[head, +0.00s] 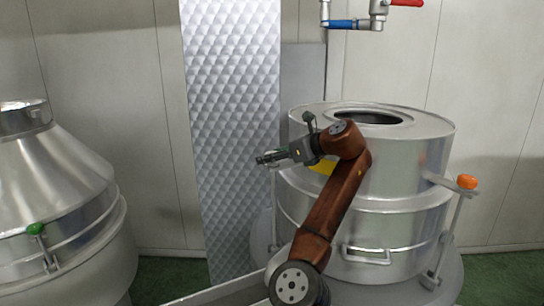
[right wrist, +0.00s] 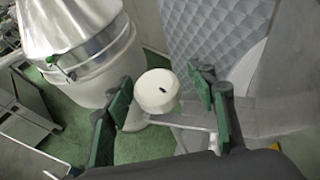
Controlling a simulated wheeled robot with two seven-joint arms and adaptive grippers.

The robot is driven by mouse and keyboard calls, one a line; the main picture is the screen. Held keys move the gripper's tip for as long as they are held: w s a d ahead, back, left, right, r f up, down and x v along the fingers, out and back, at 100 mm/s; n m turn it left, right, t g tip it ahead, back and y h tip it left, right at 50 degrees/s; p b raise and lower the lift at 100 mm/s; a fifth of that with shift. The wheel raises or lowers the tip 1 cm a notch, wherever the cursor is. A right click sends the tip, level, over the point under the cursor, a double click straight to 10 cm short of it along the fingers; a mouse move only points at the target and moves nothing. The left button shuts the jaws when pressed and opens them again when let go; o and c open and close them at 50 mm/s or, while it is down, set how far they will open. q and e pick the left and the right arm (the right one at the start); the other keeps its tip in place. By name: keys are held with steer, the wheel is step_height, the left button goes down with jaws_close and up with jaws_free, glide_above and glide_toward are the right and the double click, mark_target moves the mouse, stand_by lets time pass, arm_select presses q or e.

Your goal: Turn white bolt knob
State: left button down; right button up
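The white knob (right wrist: 156,92) shows in the right wrist view as a round cap with a small dark mark on its face. It sits at the end of a pale metal bracket (right wrist: 195,138). My right gripper (right wrist: 160,80) is open, with its green-padded fingers on either side of the knob in the picture. Gaps show between knob and fingers; I cannot tell how deep it lies between them. In the head view my right gripper (head: 266,158) points left in front of the steel vessel (head: 410,165). The knob is not distinguishable there. My left gripper is not in view.
The steel vessel has an orange knob (head: 467,182) on its right-hand clamp. Another vessel (head: 60,200) with a green knob (head: 35,229) stands left. A quilted metal panel (head: 232,120) stands behind my gripper. Pipes with blue (head: 341,24) and red handles hang above.

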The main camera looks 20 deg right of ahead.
steer(key=shift+s+a+r, duration=0.1)
steer(key=shift+s+r, duration=0.05)
steer(key=shift+r, duration=0.05)
steer(key=v, duration=1.2)
steer(key=shift+a, duration=0.1)
